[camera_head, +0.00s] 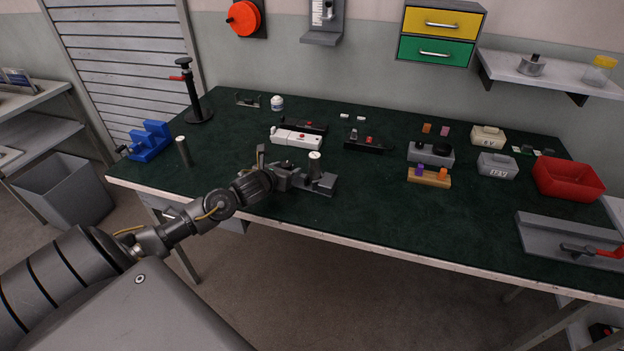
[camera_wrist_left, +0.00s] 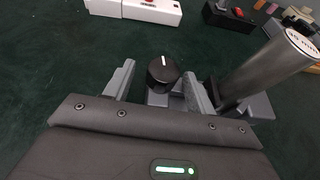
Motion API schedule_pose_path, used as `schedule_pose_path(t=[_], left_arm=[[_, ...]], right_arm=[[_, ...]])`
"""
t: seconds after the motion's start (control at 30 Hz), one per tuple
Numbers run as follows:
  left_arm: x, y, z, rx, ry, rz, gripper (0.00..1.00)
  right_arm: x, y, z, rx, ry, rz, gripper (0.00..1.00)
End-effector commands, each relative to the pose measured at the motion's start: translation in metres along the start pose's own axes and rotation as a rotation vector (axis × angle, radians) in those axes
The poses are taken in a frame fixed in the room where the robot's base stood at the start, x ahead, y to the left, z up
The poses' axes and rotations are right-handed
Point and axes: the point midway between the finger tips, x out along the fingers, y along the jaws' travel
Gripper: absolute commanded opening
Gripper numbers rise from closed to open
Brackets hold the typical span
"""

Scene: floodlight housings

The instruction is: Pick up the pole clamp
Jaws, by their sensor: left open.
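The pole clamp (camera_wrist_left: 162,72), with a round black knob bearing a white mark and a grey body under it, shows in the left wrist view. It lies between the two fingers of my left gripper (camera_wrist_left: 158,88), which is open; I cannot tell whether either finger touches it. A grey upright pole (camera_wrist_left: 268,68) with a white "35 mm" top stands just right of the right finger. In the head view my left gripper (camera_head: 285,172) is low over the front of the bench, left of the pole (camera_head: 315,168) and its grey base (camera_head: 322,187). The clamp is hard to make out there.
A white-and-black device (camera_head: 296,138) and a black one (camera_head: 366,146) lie behind the gripper. A second grey post (camera_head: 184,152) and a blue stepped block (camera_head: 150,141) stand left. A red bin (camera_head: 568,180) is at the right. The green bench top (camera_head: 380,215) is clear in front.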

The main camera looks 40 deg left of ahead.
Motion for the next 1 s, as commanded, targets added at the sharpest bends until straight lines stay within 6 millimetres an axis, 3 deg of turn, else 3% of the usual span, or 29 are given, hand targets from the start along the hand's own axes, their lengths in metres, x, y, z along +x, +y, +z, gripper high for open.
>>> schedule_pose_path(t=[0.2, 0.47, 0.9, 1.0], left_arm=[[0.024, 0.0, 0.001, -0.001, 0.0, 0.0, 0.56], [0.027, 0.0, 0.001, 0.001, -0.001, -0.001, 0.56], [0.027, 0.0, 0.001, 0.001, 0.0, -0.001, 0.01], [0.027, 0.0, 0.003, -0.001, -0.004, -0.001, 0.0]], right_arm=[[-0.007, 0.0, 0.003, -0.001, -0.004, 0.0, 0.83], [-0.007, 0.003, 0.004, -0.002, -0.006, 0.003, 0.83], [-0.007, 0.004, 0.005, -0.002, -0.007, 0.004, 0.83], [-0.007, 0.004, 0.005, -0.002, -0.007, 0.004, 0.83]])
